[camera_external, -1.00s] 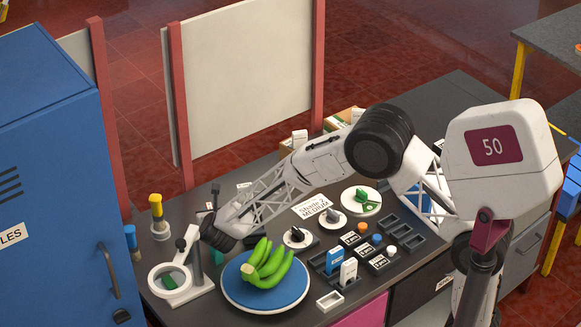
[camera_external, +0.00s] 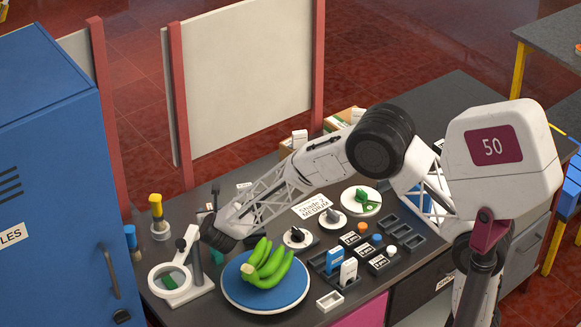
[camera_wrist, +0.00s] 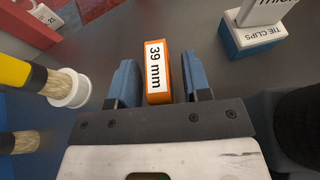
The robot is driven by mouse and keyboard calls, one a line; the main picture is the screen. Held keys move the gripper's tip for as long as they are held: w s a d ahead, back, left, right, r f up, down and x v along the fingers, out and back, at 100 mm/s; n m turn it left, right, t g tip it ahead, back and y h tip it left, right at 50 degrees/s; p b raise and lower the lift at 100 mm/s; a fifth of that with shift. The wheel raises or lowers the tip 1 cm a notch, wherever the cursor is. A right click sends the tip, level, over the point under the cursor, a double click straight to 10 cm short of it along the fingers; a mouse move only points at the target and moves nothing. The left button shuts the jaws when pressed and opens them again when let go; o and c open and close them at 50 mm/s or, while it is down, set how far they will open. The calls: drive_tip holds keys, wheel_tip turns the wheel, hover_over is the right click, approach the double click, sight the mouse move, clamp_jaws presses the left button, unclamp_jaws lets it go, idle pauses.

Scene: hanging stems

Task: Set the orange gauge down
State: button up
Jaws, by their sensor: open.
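The orange gauge (camera_wrist: 158,72) has a white label reading "39 mm". In the wrist view it stands on the dark bench top between the two blue fingers of my gripper (camera_wrist: 160,68). The fingers are open, with a narrow gap on each side of the gauge. In the external view my wrist (camera_external: 218,236) is low over the left end of the bench, and my own arm hides the gauge there.
A "TIE CLIPS" box (camera_wrist: 254,36) is at upper right. The blue plate (camera_external: 262,300) with green bananas (camera_external: 266,265) and a magnifier stand (camera_external: 178,282) flank my wrist.

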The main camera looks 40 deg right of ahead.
drive_tip(key=v, duration=1.1)
drive_tip(key=shift+s, duration=0.2)
drive_tip(key=shift+a+r, duration=0.1)
idle(0.5)
drive_tip(key=s+d+r+n+g+y, duration=0.1)
drive_tip(key=s+d+r+n+y, duration=0.4)
drive_tip(key=r+n, duration=0.4)
drive_tip(key=s+d+r+n+g+y, duration=0.1)
drive_tip(key=s+d+r+n+y, duration=0.25)
drive_tip(key=d+r+n, duration=0.55)
drive_tip(key=s+d+n+g+h, duration=0.1)
drive_tip(key=s+d+n+g, duration=0.1)
drive_tip(key=s+d+n, duration=0.4)
drive_tip(key=s+d+f+n+g+h, duration=0.1)
drive_tip(key=s+d+n+g, duration=0.2)
drive_tip(key=s, duration=1.3)
drive_tip(key=s+d+f+n+g+h, duration=0.1)
drive_tip(key=s+d+n+g, duration=0.2)
drive_tip(key=s+d+n, duration=0.6)
drive_tip(key=s+n, duration=0.2)
drive_tip(key=n, duration=0.2)
drive_tip(key=shift+s+d+h, duration=0.3)
drive_tip(key=shift+s+h, duration=0.05)
